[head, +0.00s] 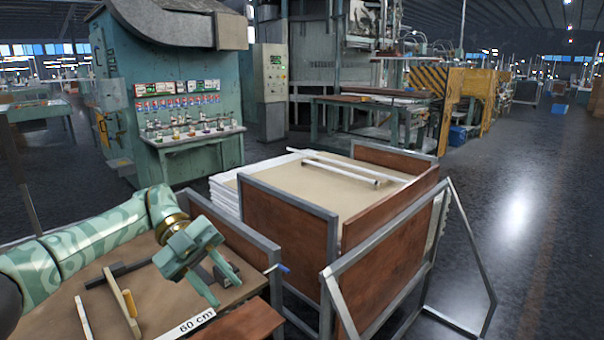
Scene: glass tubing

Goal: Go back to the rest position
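My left gripper (224,291) hangs over the workbench (165,308) at the lower left, its fingers pointing down toward the right. The two fingers stand apart with nothing seen between them. My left arm comes in from the left edge, above the bench. My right arm and gripper are not in view. Two pale tubes (340,172) lie on the flat top of the stack (290,190) inside the wood-panelled cart.
On the bench lie a yellow-handled tool (128,302), a dark bar (118,272) and a strip marked 60 cm (192,324). The cart's brown panels and metal frame (385,255) stand close to the bench's right. Open floor (530,230) lies farther right.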

